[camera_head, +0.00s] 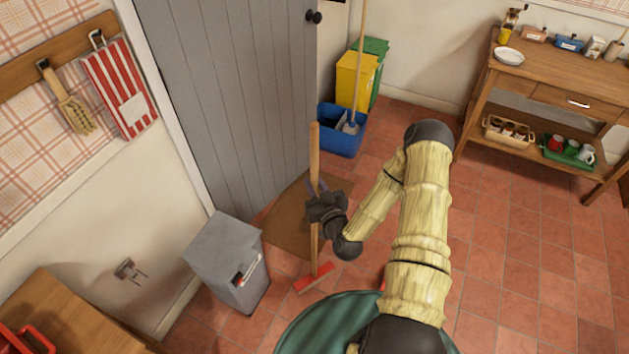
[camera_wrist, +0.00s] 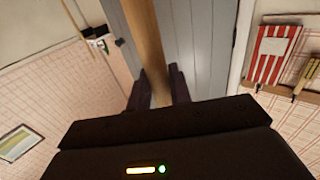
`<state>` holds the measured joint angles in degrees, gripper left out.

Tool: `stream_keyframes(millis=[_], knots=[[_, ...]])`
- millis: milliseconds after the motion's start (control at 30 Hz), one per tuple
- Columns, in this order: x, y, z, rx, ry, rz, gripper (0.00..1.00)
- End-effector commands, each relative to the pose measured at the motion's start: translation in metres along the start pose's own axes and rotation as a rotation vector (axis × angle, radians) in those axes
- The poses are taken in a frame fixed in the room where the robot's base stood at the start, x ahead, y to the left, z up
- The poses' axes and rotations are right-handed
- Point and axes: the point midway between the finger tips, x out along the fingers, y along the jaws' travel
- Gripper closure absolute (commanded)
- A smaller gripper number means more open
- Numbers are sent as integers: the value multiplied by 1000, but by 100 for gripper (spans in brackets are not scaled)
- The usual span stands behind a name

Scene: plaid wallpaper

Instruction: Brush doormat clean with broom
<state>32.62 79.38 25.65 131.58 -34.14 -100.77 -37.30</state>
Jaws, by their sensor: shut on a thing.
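The broom (camera_head: 314,155) has a long wooden handle and a red head (camera_head: 314,278). It stands nearly upright, with its head low by the floor at the near side of the doormat. My gripper (camera_head: 318,198) is shut on the handle around its middle. In the wrist view the wooden handle (camera_wrist: 146,45) runs between my two dark fingers (camera_wrist: 163,88). The brown doormat (camera_head: 285,226) lies on the tiles in front of the grey door. My gripper and the handle cover part of it. I cannot tell whether the broom head touches the floor.
A grey bin (camera_head: 228,262) stands just left of the mat. The grey door (camera_head: 235,100) is shut behind it. Blue (camera_head: 340,130) and yellow (camera_head: 356,80) bins stand beyond, with a mop in the blue one. A wooden table (camera_head: 560,75) is at right. The right floor is clear.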

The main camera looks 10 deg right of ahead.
Motion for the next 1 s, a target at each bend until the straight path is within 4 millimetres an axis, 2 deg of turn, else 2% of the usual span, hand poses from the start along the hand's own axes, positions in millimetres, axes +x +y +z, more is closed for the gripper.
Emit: stream_keyframes(millis=[33,700,900,1000], knots=[[0,0,-17,3,2,9,100],[-7,1,-106,3,-5,122,100],[-8,2,-127,1,-8,154,100],[-9,2,-131,1,-9,163,100]])
